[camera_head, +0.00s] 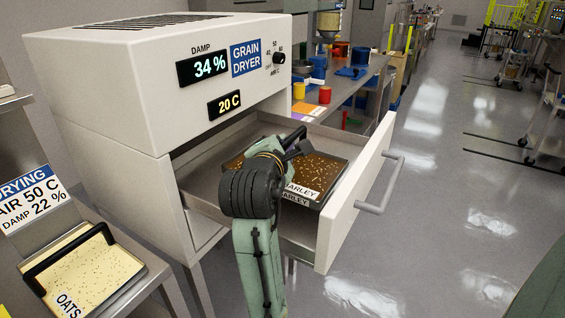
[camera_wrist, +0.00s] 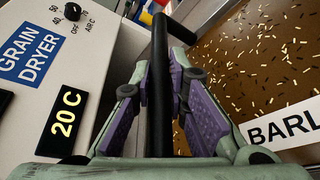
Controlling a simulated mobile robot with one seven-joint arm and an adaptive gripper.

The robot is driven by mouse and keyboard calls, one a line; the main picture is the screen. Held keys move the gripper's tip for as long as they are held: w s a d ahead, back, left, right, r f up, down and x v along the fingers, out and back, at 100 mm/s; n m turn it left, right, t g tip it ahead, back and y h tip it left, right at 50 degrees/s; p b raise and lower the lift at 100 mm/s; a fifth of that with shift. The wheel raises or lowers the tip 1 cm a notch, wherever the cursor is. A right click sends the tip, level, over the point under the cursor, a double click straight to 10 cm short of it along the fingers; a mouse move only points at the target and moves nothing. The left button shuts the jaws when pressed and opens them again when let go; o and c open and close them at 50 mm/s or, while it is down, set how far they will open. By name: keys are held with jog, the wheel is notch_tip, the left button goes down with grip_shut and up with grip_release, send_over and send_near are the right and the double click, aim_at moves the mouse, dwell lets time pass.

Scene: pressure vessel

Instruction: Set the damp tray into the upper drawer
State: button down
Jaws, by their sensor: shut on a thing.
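The barley tray (camera_head: 322,172), dark-rimmed with brown speckled grain and a BARLEY label, is inside the open drawer (camera_head: 354,200) of the grain dryer (camera_head: 120,90). I cannot tell whether it rests on the drawer floor or is held just above it. My gripper (camera_head: 290,146) is shut on the tray's black handle. In the wrist view, the purple-padded fingers of my gripper (camera_wrist: 160,80) close around the handle (camera_wrist: 160,35), with the tray (camera_wrist: 250,60) at right. My arm hides the tray's near left part. The dryer shows DAMP 34 % and 20 C.
An oats tray (camera_head: 85,268) with pale grain and a black handle sits at lower left, below a drying sign (camera_head: 32,198). The drawer front with its grey bar handle (camera_head: 382,182) stands out to the right. A cluttered bench (camera_head: 345,85) is behind.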

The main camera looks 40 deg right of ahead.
jog(key=shift+f+b, duration=1.45)
jog(key=shift+f, duration=0.45)
jog(key=shift+f, duration=0.15)
jog(key=c, duration=1.6)
grip_release()
